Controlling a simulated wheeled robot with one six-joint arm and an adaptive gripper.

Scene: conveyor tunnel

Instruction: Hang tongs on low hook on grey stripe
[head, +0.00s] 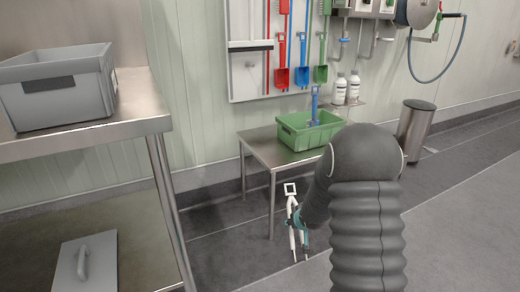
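White tongs (292,206) with a square loop at the top hang upright, their legs pointing down, in front of the small steel table. My gripper (297,224) shows dark and teal parts around the middle of the tongs and appears shut on them; my arm hides part of it. On the back wall is a pale tool board (248,85). Its left part is bare of large tools, with a dark horizontal bar (250,46) and a small hook-like spot (249,65) below it. I cannot clearly make out the hooks or the grey stripe.
A green crate (290,140) with a blue-handled tool stands on the small steel table (257,151) below the board. Red, blue and green shovels (281,76) hang on the board's right. A steel bench (140,110) with a grey crate (60,95) is at left; a bin (414,130) is at right.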

